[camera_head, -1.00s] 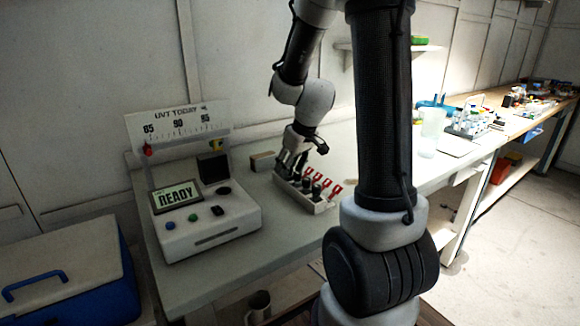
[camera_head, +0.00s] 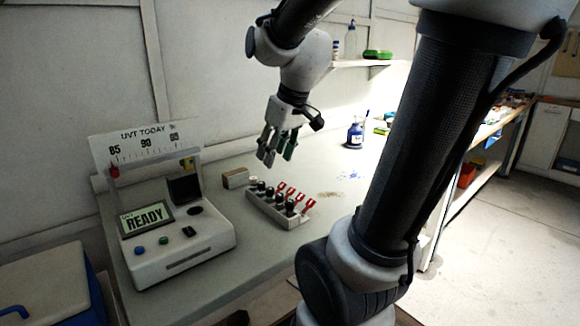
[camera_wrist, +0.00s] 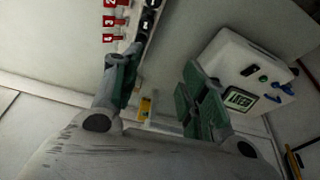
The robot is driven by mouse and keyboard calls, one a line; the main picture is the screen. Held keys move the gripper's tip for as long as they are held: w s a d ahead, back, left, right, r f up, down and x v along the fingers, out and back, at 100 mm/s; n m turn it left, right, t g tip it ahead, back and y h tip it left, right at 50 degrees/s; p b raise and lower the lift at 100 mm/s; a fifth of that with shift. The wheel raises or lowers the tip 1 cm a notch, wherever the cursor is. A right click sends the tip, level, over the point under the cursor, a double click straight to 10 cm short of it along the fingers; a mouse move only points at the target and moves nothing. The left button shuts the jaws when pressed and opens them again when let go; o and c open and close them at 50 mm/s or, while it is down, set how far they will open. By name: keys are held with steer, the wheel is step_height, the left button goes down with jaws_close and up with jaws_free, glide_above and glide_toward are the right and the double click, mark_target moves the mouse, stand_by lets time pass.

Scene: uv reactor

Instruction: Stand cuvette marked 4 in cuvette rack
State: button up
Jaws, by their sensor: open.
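The cuvette rack (camera_head: 265,207) is a pale narrow block on the bench, with several dark-topped cuvettes standing in a row and red tags along one side. In the wrist view the rack (camera_wrist: 152,44) is cut off at the top edge. Its lowest red tag there seems to read 4, and a dark top (camera_wrist: 144,30) stands near it. I cannot clearly read which cuvette is marked 4. My gripper (camera_head: 277,146) is above and behind the rack, apart from it. Its green-padded fingers are spread, with nothing between them; it also shows in the wrist view (camera_wrist: 160,88).
The UV reactor (camera_head: 180,245), its screen reading READY, stands left of the rack. A small brown box (camera_head: 236,178) lies behind the rack. A dark blue bottle (camera_head: 356,134) stands farther back. The bench right of the rack is mostly clear.

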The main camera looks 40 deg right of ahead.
steer(key=s+a+m, duration=0.1)
steer(key=s+a, duration=0.1)
steer(key=s, duration=0.9)
steer(key=shift+s+a+m+h, duration=0.2)
steer(key=shift+s+m+h, duration=0.1)
stand_by(0.3)
